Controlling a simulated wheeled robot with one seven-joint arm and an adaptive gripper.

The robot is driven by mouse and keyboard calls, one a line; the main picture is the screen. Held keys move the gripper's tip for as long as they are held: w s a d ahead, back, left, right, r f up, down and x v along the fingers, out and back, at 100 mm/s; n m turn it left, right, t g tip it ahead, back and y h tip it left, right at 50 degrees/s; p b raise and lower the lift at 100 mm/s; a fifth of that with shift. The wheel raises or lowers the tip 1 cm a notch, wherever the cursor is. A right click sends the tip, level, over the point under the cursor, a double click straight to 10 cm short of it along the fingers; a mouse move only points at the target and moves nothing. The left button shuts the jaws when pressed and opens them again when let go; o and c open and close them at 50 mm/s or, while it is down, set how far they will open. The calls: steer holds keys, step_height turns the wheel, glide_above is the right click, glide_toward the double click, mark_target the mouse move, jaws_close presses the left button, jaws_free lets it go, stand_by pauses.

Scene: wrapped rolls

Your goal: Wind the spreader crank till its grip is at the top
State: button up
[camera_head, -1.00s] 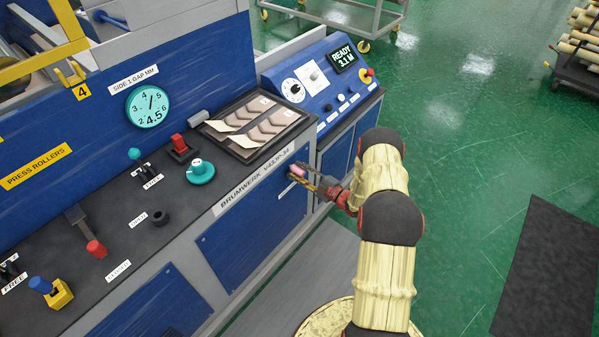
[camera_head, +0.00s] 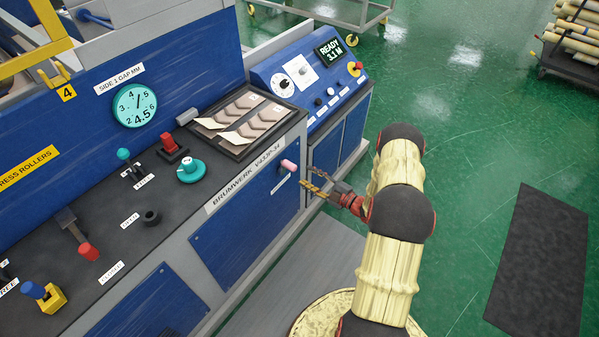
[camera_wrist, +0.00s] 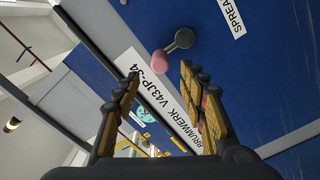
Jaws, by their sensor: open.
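The spreader crank has a pink grip (camera_head: 289,165) on the blue front panel just under the bench's top edge. The wrist view shows the pink grip (camera_wrist: 160,62) and its grey arm and hub (camera_wrist: 183,38). There the grip lies on the hub's side toward the BRUMWERK label, the panel's upper edge, so it stands above the hub. My gripper (camera_head: 308,180) is open and empty, apart from the grip, to its right and slightly lower. In the wrist view the grip is seen beyond the gap between my fingers (camera_wrist: 158,82). A partly cut-off "SPREA" label (camera_wrist: 231,16) is beside the crank.
The bench top carries a teal knob (camera_head: 190,170), a red switch (camera_head: 170,146) and a tray (camera_head: 284,135) of samples. A control console (camera_head: 310,85) stands behind. Green floor lies open to the right, with a dark mat (camera_head: 540,255).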

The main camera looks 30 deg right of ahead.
steer(key=v, duration=0.2)
steer(key=shift+s, duration=0.25)
stand_by(0.4)
